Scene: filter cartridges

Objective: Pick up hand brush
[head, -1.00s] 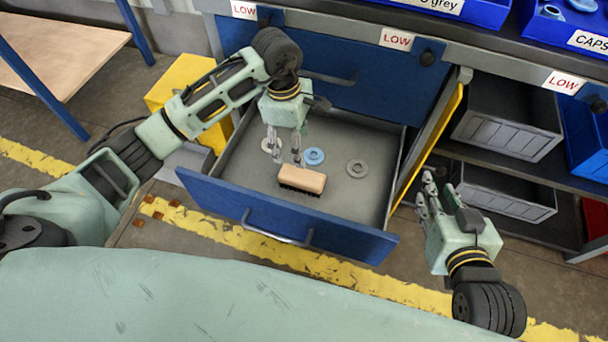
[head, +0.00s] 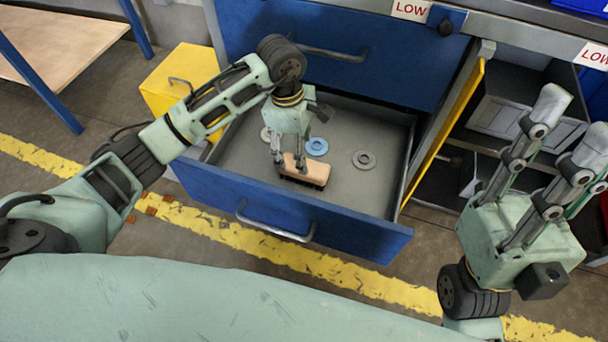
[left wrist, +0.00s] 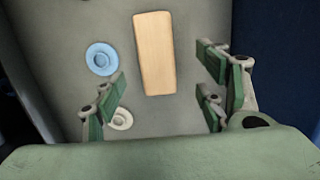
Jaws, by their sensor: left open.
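The hand brush (head: 316,173) lies in the open blue drawer, its pale wooden back up and dark bristles down. Its back also shows in the left wrist view (left wrist: 154,50), between the lines of my open fingers and slightly ahead of them. My left gripper (head: 287,160) reaches down into the drawer, its fingers at the brush's left end and partly covering it in the head view. The left wrist view shows the fingers (left wrist: 165,82) spread wide with a gap on both sides of the brush. My right gripper (head: 572,125) is open and empty, fingers pointing up, right of the drawer.
The drawer (head: 290,215) also holds a blue ring (head: 317,147), a grey ring (head: 364,160) and a pale ring (head: 266,134). A yellow box (head: 180,80) stands left of it. Grey bins (head: 500,115) sit on the shelf to the right.

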